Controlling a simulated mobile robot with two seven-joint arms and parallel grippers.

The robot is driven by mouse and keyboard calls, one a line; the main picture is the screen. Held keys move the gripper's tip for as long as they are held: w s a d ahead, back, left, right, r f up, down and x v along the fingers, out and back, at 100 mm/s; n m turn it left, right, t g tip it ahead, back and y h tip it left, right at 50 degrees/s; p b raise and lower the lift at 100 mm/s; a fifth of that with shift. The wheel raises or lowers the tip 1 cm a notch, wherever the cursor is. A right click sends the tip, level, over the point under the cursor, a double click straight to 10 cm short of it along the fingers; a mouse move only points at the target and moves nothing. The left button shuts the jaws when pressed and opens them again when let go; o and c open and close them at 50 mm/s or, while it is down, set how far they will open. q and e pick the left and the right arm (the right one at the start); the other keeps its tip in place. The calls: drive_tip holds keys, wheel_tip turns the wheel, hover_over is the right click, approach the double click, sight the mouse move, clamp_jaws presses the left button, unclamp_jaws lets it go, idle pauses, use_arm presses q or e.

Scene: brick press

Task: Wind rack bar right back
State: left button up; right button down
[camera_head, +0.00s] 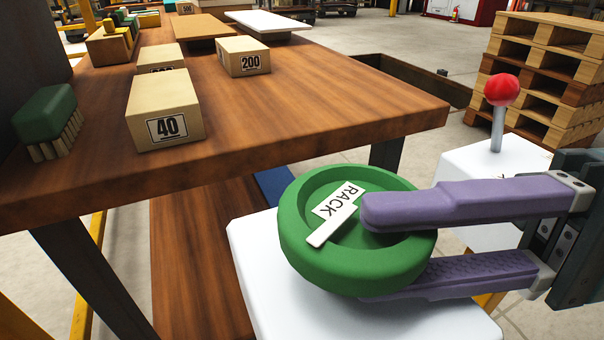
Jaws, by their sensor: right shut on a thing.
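A green round handwheel (300,240) with a raised rim sits over a white housing (262,290). A pale tag reading "RACK" (338,203) lies across the wheel's recessed face. My right gripper (375,255) comes in from the right with two purple fingers. One finger lies over the wheel's face and the other passes along its near lower side, so the gripper is shut on the wheel's rim. My left gripper is not in view. No rack bar can be made out.
A wooden table (330,100) carries boxes marked 40 (165,108) and 200 (243,56) and a green brush (45,115). A red-knobbed lever (501,90) stands on a white block behind the right gripper. Stacked pallets (545,75) stand at the back right.

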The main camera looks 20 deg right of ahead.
drive_tip(key=n+g, duration=0.1)
drive_tip(key=g, duration=0.2)
drive_tip(key=n+g, duration=0.1)
drive_tip(key=shift+w+d+f+n+y+b, duration=0.1)
drive_tip(key=shift+w+d+n+y+b, duration=0.2)
drive_tip(key=shift+w+y+b, duration=0.1)
drive_tip(key=shift+w+d+n+g, duration=0.15)
drive_tip(key=shift+n+g, duration=0.6)
drive_tip(key=shift+g, duration=0.5)
drive_tip(key=shift+w+d+n+g, duration=0.1)
drive_tip(key=shift+n+g, duration=0.65)
drive_tip(key=shift+g, duration=0.5)
drive_tip(key=shift+g, duration=0.3)
drive_tip(key=c, duration=0.8)
unclamp_jaws()
drive_tip(key=shift+o, duration=0.2)
drive_tip(key=b+v, duration=0.1)
drive_tip(key=v, duration=0.6)
drive_tip(key=shift+d, duration=0.25)
drive_tip(key=shift+w, duration=0.1)
